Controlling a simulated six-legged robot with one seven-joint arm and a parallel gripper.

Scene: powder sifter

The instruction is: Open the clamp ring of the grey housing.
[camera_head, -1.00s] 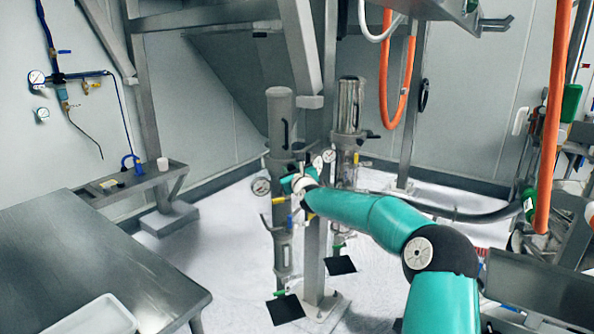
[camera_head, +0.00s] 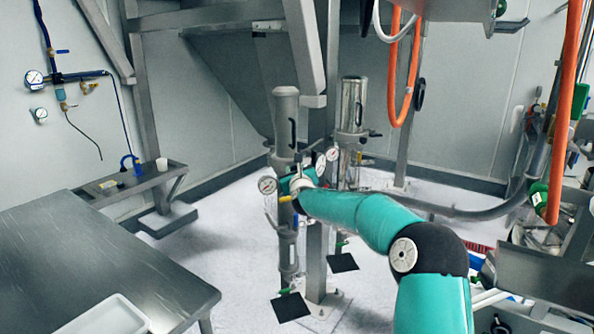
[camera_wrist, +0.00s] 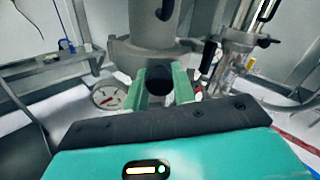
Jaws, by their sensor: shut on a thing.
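The grey housing (camera_head: 285,120) is an upright cylinder with a dark handle on its side, left of the steel post. Its lower part also shows in the wrist view (camera_wrist: 152,25). The clamp ring (camera_wrist: 125,52) is the wide grey collar around the base of the housing. My gripper (camera_wrist: 160,74) is right at the front of this ring, its two green fingers shut on a dark round knob (camera_wrist: 158,82) between them. How the knob joins the ring is hidden by the fingers. In the head view my gripper (camera_head: 292,184) is small and partly covered by my arm.
A pressure gauge (camera_head: 267,185) sits close left of my gripper. A shiny steel housing (camera_head: 352,105) stands to the right, behind the post (camera_head: 315,250). A steel table (camera_head: 110,260) with a white tray (camera_head: 105,318) is at the lower left. Orange hoses (camera_head: 566,110) hang at the right.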

